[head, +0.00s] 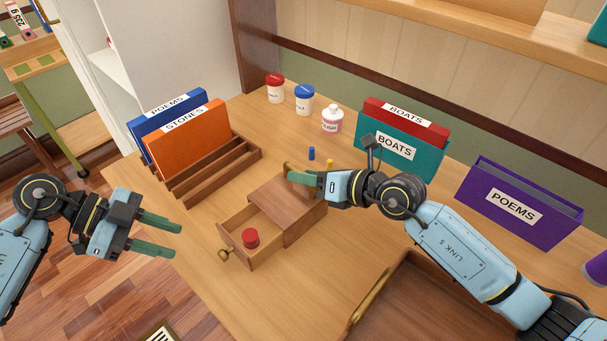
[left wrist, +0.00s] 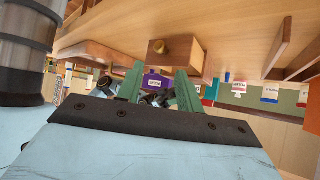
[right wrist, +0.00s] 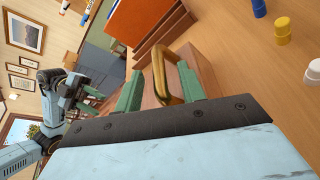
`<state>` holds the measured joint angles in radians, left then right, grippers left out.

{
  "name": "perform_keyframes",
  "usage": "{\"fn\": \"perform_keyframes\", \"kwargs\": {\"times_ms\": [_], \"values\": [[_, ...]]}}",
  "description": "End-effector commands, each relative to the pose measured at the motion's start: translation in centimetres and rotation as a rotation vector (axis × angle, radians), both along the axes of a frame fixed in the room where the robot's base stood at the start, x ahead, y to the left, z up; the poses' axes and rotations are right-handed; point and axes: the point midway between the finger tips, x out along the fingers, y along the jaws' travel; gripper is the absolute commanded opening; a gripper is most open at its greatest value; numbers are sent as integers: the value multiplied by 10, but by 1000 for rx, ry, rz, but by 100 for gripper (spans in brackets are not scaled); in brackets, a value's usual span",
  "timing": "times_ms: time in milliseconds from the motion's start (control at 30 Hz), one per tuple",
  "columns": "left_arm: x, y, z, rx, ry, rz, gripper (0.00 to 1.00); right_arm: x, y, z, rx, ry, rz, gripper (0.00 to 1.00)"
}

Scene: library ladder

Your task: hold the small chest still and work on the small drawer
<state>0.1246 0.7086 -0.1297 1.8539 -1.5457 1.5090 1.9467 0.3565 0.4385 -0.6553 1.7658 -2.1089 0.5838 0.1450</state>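The small wooden chest (head: 290,205) stands on the desk. Its small drawer (head: 268,252) is pulled out toward the lower left. A red-capped round item (head: 250,238) sits inside it. The drawer's brass knob (head: 223,254) shows at the front; it also shows in the left wrist view (left wrist: 157,47). My left gripper (head: 165,236) is open and empty, left of the knob and apart from it. My right gripper (head: 297,180) is at the chest's far side. In the right wrist view its fingers stand apart, on both sides of the brass handle (right wrist: 158,72), with a gap showing.
A wooden rack (head: 215,170) with orange and blue files stands behind left. A small blue piece (head: 311,153) and a yellow one (head: 330,162) lie near my right gripper. A brass-handled wooden tray (head: 430,305) is at front right. Jars and file boxes line the back.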

Motion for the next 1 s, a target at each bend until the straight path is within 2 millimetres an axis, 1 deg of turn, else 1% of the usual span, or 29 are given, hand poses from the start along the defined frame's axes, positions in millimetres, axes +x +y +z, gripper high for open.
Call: {"fn": "perform_keyframes", "kwargs": {"times_ms": [133, 433, 467, 700, 767, 867, 900, 1000], "values": [[0, 0, 0, 0, 0, 0, 36, 6, 8, -3, 1, 1, 0, 40], [0, 0, 0, 0, 0, 0, 36, 7, 10, -4, 0, 0, 0, 40], [0, 0, 0, 0, 0, 0, 36, 7, 10, -4, 0, 0, 0, 38], [0, 0, 0, 0, 0, 0, 36, 7, 10, -4, 0, 0, 0, 7], [0, 0, 0, 0, 0, 0, 36, 7, 10, -4, 0, 0, 0, 0], [0, 0, 0, 0, 0, 0, 36, 7, 10, -4, 0, 0, 0, 0], [0, 0, 0, 0, 0, 0, 34, 7, 10, -4, 0, 0, 0, 0], [0, 0, 0, 0, 0, 0, 21, 7, 10, -4, 1, 1, 0, 0]]}}
